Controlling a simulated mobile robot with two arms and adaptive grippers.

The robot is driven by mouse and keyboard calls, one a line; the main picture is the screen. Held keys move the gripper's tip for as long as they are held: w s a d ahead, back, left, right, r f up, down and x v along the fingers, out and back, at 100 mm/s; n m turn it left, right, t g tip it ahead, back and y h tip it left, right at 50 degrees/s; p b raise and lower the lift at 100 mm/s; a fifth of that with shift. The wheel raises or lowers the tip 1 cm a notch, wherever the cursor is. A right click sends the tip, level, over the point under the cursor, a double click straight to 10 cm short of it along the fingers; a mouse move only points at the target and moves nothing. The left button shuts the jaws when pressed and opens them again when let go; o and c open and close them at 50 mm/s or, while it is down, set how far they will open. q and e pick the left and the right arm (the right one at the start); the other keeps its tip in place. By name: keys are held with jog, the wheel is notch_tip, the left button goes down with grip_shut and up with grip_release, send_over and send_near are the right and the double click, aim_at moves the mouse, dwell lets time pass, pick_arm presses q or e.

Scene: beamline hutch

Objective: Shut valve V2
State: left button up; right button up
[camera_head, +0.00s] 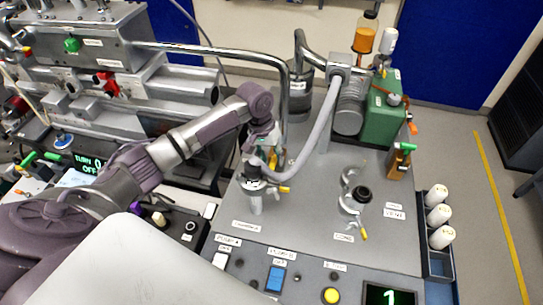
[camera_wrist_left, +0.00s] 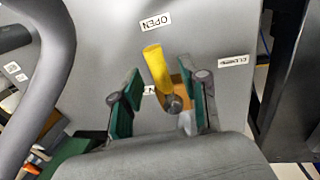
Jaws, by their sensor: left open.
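My left gripper (camera_head: 268,155) is over the grey panel in the head view, close to a hose and metal fittings that partly hide its fingers. In the left wrist view its two green-padded fingers (camera_wrist_left: 165,103) are open, one on each side of a yellow lever (camera_wrist_left: 157,68) on a round metal pivot (camera_wrist_left: 173,103). The lever points up toward a label reading OPEN (camera_wrist_left: 155,22). Another label (camera_wrist_left: 233,61) to the right is hard to read. I cannot read a V2 tag. My right gripper is not in view.
A grey hose (camera_head: 318,125) arches close beside the left gripper. A green pump box (camera_head: 383,115) and ribbed cylinder (camera_head: 349,105) stand behind. Another fitting with a yellow handle (camera_head: 364,234) is to the right. Buttons and a display (camera_head: 389,295) line the front edge.

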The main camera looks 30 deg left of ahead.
pick_arm(q)
jog(key=shift+f, duration=0.15)
grip_shut()
jog(key=shift+a, duration=0.1)
dwell(0.3)
